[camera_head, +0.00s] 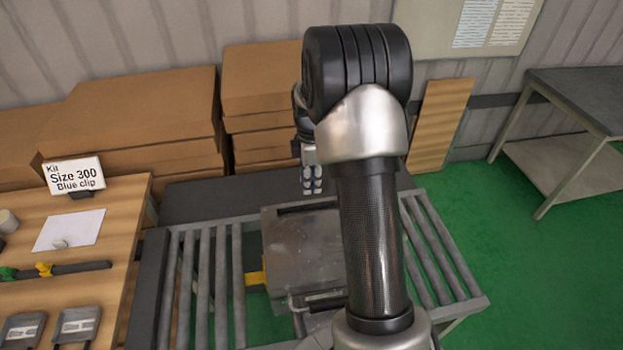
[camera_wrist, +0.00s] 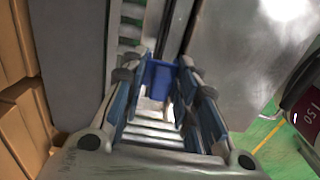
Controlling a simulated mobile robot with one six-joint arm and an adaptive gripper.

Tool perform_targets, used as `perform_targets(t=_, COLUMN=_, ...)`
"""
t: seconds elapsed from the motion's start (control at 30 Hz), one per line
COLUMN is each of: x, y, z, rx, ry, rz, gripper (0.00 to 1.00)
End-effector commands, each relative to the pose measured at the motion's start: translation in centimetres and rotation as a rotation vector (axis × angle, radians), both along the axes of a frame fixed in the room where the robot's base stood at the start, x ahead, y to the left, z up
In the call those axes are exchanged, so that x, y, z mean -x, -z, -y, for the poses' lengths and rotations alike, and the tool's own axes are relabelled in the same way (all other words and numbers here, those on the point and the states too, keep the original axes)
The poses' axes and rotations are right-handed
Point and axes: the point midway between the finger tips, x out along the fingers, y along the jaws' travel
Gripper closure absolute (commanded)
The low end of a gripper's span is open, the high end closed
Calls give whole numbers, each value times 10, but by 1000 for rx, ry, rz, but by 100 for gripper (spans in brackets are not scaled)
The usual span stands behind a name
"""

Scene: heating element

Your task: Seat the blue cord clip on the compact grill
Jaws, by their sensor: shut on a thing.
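The compact grill (camera_head: 298,250) is a grey metal box on a roller conveyor, partly hidden behind my arm. My gripper (camera_head: 312,180) is over its far edge in the head view. In the wrist view, my gripper (camera_wrist: 164,80) is shut on the blue cord clip (camera_wrist: 161,76), which sits between the far ends of the fingers. A grey metal surface (camera_wrist: 235,50), likely the grill, is close to the right of the fingers. I cannot tell whether the clip touches the grill. The clip is not clear in the head view.
A wooden table (camera_head: 120,215) at left holds a sign (camera_head: 75,174) reading "Kit Size 300 Blue clip", a dark bar (camera_head: 80,268) with green and yellow clips, and grey plates (camera_head: 77,325). Cardboard boxes (camera_head: 150,105) stand behind. Conveyor rollers (camera_head: 440,250) at right are clear.

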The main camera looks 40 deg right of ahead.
Motion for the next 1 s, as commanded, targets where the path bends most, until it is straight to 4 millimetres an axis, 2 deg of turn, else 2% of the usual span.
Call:
perform_targets(t=0.37, x=0, y=-1, z=0, rx=-1, ry=0, rz=-2, gripper=85)
perform_targets(t=1.0, x=0, y=47, z=0, rx=-1, ry=0, rz=-2, gripper=85)
